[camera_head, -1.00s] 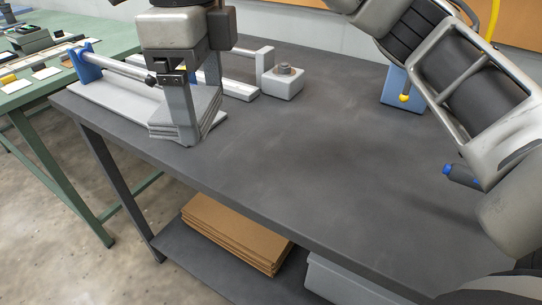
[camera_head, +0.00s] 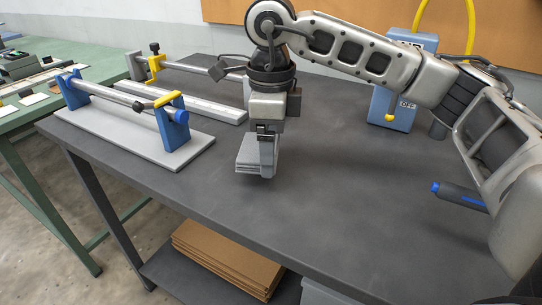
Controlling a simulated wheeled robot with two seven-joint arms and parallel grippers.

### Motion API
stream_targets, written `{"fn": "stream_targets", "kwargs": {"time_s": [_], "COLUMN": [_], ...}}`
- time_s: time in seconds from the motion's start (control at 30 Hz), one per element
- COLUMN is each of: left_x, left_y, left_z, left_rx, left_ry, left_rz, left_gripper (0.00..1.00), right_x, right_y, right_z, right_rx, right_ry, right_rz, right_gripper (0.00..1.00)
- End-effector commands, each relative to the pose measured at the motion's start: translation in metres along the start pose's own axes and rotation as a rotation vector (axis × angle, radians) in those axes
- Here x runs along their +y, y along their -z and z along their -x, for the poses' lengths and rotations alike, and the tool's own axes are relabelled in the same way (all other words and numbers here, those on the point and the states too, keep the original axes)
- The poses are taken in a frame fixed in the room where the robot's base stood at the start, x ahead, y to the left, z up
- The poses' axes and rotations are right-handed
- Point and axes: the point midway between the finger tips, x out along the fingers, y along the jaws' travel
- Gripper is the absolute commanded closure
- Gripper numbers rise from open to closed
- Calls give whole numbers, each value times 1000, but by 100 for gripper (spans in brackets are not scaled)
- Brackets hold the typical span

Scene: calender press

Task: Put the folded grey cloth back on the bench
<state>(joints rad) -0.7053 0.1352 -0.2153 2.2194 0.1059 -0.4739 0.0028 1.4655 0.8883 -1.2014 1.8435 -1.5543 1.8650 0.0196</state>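The folded grey cloth (camera_head: 247,157) is a small layered stack over the dark grey bench (camera_head: 330,185). My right gripper (camera_head: 268,155) points down and is shut on the cloth, its fingers covering part of it. The cloth is at or just above the bench top; I cannot tell whether it touches. My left gripper is not in view.
A roller on blue stands with a yellow handle (camera_head: 157,102) sits on a pale base plate (camera_head: 120,138) at the left. Behind it is a long grey rail (camera_head: 195,102). The front middle of the bench is clear.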

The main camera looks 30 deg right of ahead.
Motion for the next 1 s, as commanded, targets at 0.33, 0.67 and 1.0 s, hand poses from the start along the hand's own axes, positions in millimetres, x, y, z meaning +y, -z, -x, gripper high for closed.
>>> {"fn": "stream_targets", "kwargs": {"time_s": [0.33, 0.67, 1.0], "left_x": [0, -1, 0], "left_y": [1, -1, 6], "left_z": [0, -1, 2], "left_rx": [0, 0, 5], "left_ry": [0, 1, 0], "left_rz": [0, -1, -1], "left_gripper": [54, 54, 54], "right_x": [0, 0, 0], "right_y": [0, 0, 0], "right_z": [-31, -34, -27], "right_rx": [0, 0, 0], "right_ry": [0, 0, 0], "right_rz": [-2, -2, -2], "right_gripper": [37, 5, 0]}}
